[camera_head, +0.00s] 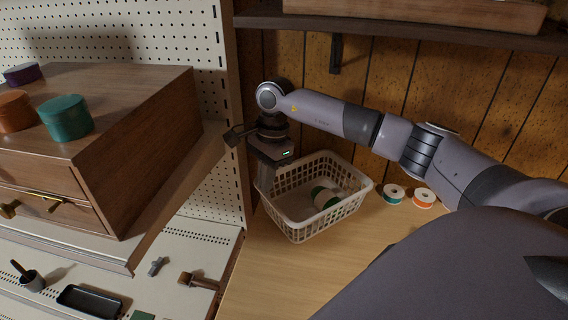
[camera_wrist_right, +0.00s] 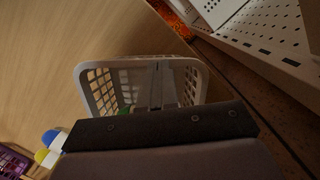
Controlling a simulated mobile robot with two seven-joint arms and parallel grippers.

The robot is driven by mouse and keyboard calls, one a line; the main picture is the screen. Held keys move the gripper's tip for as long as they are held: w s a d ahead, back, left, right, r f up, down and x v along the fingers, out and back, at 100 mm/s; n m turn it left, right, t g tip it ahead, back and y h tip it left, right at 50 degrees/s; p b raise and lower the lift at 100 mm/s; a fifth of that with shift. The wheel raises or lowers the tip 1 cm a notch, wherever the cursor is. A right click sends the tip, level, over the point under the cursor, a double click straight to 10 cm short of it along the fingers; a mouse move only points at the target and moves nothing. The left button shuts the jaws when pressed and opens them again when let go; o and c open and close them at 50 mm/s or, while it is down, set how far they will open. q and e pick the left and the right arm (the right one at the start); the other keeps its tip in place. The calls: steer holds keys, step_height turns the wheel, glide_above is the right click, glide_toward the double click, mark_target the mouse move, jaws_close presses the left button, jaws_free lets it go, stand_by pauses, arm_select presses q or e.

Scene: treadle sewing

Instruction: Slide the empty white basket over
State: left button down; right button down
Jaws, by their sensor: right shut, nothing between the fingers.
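The white lattice basket (camera_head: 330,217) stands on the wooden table against the panelled wall. It is not empty: a pale spool with a green edge (camera_head: 323,197) lies inside. The basket also shows in the right wrist view (camera_wrist_right: 95,89), with a bit of green inside. My right gripper (camera_head: 265,188) points down at the basket's left end, its fingers shut with nothing between them. In the right wrist view the fingers (camera_wrist_right: 158,85) overlap the basket's opening; whether they touch its wall, I cannot tell. My left gripper is out of view.
A wooden drawer cabinet (camera_head: 140,140) and pegboard (camera_head: 180,40) are at left. A shelf (camera_head: 420,33) hangs above. The table front (camera_head: 290,275) is clear.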

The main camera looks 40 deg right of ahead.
mark_target(280, 178)
steer(key=shift+s+a+f, duration=0.1)
steer(key=shift+a+f, duration=0.15)
steer(key=shift+f, duration=0.05)
steer(key=shift+f+b, duration=0.3)
steer(key=shift+f, duration=0.25)
steer(key=shift+f, duration=0.1)
steer(key=d+b, duration=0.1)
steer(key=d, duration=0.4)
steer(key=shift+d+f, duration=0.1)
